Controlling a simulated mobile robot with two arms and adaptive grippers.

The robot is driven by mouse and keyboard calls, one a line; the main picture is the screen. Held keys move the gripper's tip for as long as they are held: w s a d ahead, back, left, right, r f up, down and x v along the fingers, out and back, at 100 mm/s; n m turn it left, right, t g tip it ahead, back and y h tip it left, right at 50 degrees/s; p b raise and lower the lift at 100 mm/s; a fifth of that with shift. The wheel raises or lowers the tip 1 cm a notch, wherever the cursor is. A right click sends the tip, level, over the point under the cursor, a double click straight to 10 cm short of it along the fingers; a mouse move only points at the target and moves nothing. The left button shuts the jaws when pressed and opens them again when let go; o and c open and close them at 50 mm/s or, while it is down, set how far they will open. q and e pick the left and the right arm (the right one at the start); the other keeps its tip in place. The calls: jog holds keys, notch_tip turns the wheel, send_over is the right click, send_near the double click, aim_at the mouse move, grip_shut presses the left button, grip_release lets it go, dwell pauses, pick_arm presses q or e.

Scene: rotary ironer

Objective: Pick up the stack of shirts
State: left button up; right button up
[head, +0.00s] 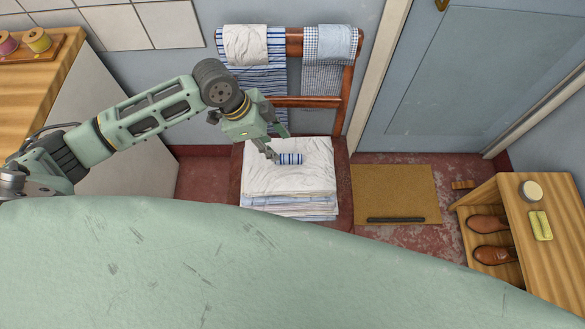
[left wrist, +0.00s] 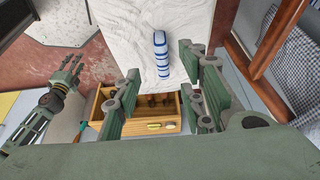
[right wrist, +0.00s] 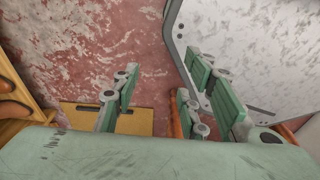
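The stack of shirts (head: 290,178) lies folded on the seat of a red-brown chair, white on top with striped layers at its front edge. A small blue-and-white striped roll (head: 289,159) lies on top of it. In the left wrist view the white top of the stack (left wrist: 125,35) and the striped roll (left wrist: 161,55) show beyond the fingers. My left gripper (head: 277,145) is over the stack near the roll, pointing down; its fingers (left wrist: 160,95) are apart and empty. My right gripper (right wrist: 160,90) is open and empty over the red floor; it is not visible in the head view.
Striped and checked cloths (head: 331,55) hang on the chair's wooden back rail (head: 294,42). A brown doormat (head: 395,190) lies right of the chair. A wooden bench (head: 548,225) with brown shoes stands at the far right. A wooden counter (head: 30,85) with thread spools is at the left.

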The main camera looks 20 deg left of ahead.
aim_at(287, 155)
pick_arm(q)
jog(key=x, duration=0.4)
jog(key=shift+d+r+p, duration=0.15)
jog(key=shift+d+p, duration=0.05)
jog(key=shift+p, duration=0.1)
jog(key=x, duration=0.2)
jog(key=shift+w+d+f, duration=0.1)
jog(key=shift+w+f, duration=0.1)
jog(key=shift+f, duration=0.1)
jog(key=shift+w+d+f, duration=0.1)
jog(key=shift+f, duration=0.25)
jog(key=c, duration=0.4)
grip_shut()
pick_arm(e)
jog(key=s, duration=0.3)
jog(key=shift+s+a+r, duration=0.1)
jog(key=shift+s+r, duration=0.2)
jog(key=shift+w, duration=0.1)
pick_arm(q)
jog(key=shift+w+r, duration=0.1)
jog(key=shift+r, duration=0.05)
pick_arm(e)
jog(key=shift+w, duration=0.1)
